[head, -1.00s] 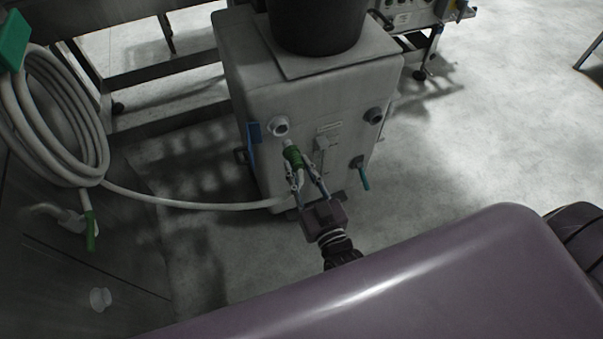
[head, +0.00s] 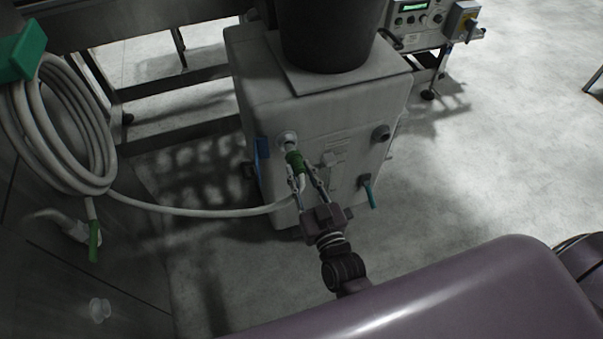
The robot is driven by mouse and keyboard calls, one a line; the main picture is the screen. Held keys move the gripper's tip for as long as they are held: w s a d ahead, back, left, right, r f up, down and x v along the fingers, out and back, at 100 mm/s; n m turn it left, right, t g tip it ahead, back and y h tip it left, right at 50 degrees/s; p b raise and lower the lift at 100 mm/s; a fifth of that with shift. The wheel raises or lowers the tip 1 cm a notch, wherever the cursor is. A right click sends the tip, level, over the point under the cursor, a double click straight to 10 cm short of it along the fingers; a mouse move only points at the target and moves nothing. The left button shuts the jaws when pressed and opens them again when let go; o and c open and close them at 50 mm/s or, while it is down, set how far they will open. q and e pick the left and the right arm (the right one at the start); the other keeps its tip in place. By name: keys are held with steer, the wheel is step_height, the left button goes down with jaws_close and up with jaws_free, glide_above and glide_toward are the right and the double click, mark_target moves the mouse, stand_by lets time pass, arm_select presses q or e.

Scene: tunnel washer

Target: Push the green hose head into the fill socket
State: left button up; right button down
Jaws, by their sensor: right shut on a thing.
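The green hose head (head: 295,160) is at the end of the white hose (head: 215,212), in front of the grey box-shaped unit (head: 335,118). My right gripper (head: 302,174) is shut on the green hose head. The head's pale tip points up at the fill socket (head: 287,139), a round pale fitting at the upper left of the unit's front. The tip appears to meet the socket's lower edge; I cannot tell whether it is inside. My left gripper is not in view.
A second round port (head: 381,132) and a teal-handled valve (head: 368,192) are on the unit's right. A black bucket (head: 325,35) stands on top. The coiled hose (head: 65,130) hangs at left. Open floor (head: 480,150) lies to the right.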

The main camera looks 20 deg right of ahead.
steer(key=shift+w, duration=0.15)
steer(key=shift+w, duration=0.8)
steer(key=shift+w, duration=0.35)
stand_by(0.8)
steer(key=c, duration=1.5)
jaws_free()
steer(key=shift+c, duration=0.2)
steer(key=shift+f, duration=0.1)
